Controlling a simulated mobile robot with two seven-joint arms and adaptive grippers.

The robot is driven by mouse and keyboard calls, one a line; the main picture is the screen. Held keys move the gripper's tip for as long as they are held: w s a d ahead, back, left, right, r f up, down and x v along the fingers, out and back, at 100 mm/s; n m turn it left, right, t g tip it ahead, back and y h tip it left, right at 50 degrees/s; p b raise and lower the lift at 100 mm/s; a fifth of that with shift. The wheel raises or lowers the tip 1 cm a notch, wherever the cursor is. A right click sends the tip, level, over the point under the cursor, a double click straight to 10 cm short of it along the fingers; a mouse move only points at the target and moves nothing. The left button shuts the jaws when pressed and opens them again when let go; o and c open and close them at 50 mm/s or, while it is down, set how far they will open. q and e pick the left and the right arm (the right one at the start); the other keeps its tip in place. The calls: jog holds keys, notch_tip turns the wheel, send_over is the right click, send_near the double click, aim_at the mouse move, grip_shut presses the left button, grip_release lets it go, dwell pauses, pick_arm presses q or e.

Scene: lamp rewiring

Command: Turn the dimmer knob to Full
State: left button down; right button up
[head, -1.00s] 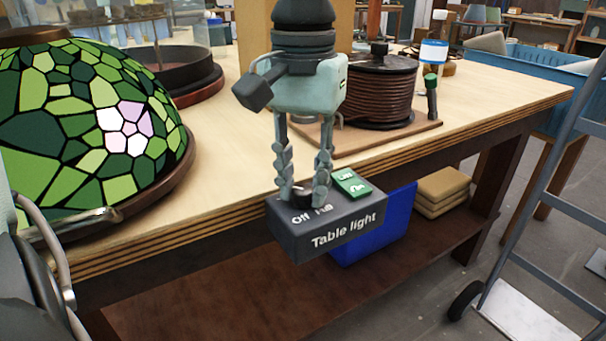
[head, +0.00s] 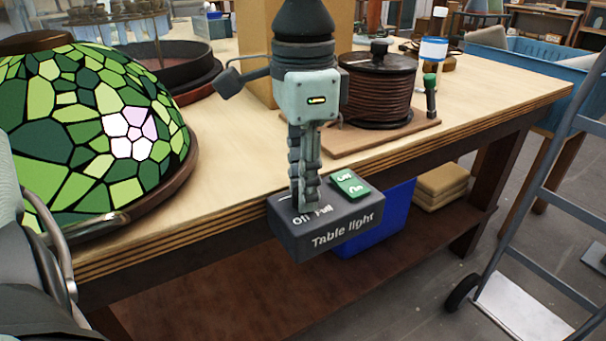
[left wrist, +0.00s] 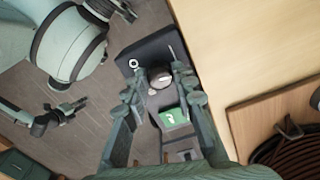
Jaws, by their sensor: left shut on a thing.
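The dark dimmer box (head: 335,232), lettered "Table light", is at the bench's front edge. Its top has "Off" and "Full" markings and a green switch (head: 350,184). My left gripper (head: 305,205) points down at the box top, left of the switch, and is shut on the knob. The fingers hide the knob in the head view. In the left wrist view the round dark knob (left wrist: 160,77) with a pale mark shows between the fingertips (left wrist: 160,85). What seems to be my right gripper (left wrist: 108,9) is cut off at that view's top edge.
A green stained-glass lampshade (head: 90,130) stands left of my left gripper. A cable spool (head: 378,92) and a green-handled tool (head: 430,95) are on a board behind it. A blue bin (head: 375,215) sits under the bench (head: 215,215). A ladder-like cart (head: 535,190) is at right.

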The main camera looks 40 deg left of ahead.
pick_arm(q)
jog(key=shift+m+p, duration=0.6)
jog(key=shift+m, duration=0.6)
pick_arm(e)
jog(key=shift+a+x, duration=0.15)
jog(key=shift+x, duration=0.65)
jog(key=shift+a+x, duration=0.1)
jog(key=shift+x, duration=0.75)
jog(key=shift+s+f, duration=0.1)
jog(key=shift+s, duration=0.1)
pick_arm(q)
jog(key=c, duration=1.2)
grip_release()
notch_tip(320, 180, up, 12)
jog(key=shift+r, duration=0.1)
